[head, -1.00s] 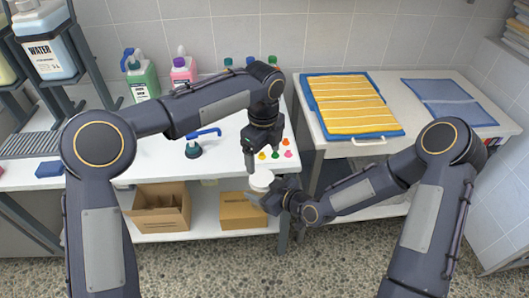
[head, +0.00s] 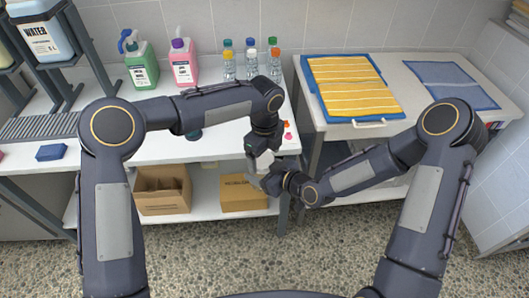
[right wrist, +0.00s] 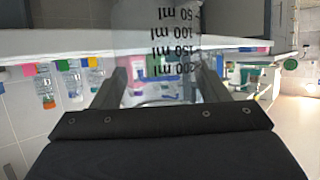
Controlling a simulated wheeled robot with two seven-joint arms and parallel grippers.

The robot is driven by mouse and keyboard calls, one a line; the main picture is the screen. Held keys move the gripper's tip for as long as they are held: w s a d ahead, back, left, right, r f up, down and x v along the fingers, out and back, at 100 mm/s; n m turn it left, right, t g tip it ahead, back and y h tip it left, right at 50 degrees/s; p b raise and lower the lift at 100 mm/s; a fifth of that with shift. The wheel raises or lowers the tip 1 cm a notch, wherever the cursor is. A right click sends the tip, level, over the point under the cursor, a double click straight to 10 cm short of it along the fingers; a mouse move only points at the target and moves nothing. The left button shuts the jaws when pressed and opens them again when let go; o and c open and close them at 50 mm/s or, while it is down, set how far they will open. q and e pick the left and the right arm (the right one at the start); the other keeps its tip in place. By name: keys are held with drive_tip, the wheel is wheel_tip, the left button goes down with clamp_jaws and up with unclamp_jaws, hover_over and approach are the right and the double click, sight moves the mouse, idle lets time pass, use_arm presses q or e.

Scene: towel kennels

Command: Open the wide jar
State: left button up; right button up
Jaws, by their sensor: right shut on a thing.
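The wide jar is clear with black millilitre marks, and it fills the upper middle of the right wrist view (right wrist: 165,45). Its white top shows in the head view (head: 265,159), over the front edge of the counter. My right gripper (head: 270,181) is shut on the jar's body from the side; its two fingers flank the jar in the right wrist view (right wrist: 160,90). My left gripper (head: 257,155) points down right at the jar's top and partly hides it. I cannot tell whether its fingers are open or closed on the lid.
The white counter (head: 60,180) lies behind and below the jar. Several capped bottles (head: 251,62), a green jug (head: 141,65) and a pink jug (head: 183,62) stand at the back. Cardboard boxes (head: 240,195) sit on the lower shelf. A blue tray with a yellow towel (head: 350,90) lies right.

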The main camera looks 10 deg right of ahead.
use_arm(q)
drive_tip(key=shift+d, duration=0.1)
drive_tip(key=c, duration=1)
drive_tip(key=n, duration=0.6)
drive_tip(key=shift+w+r+n, duration=0.15)
drive_tip(key=shift+w+n, duration=0.15)
drive_tip(key=shift+n, duration=0.1)
drive_tip(key=o, duration=1)
drive_tip(key=shift+o, duration=0.5)
drive_tip(key=shift+s, duration=0.15)
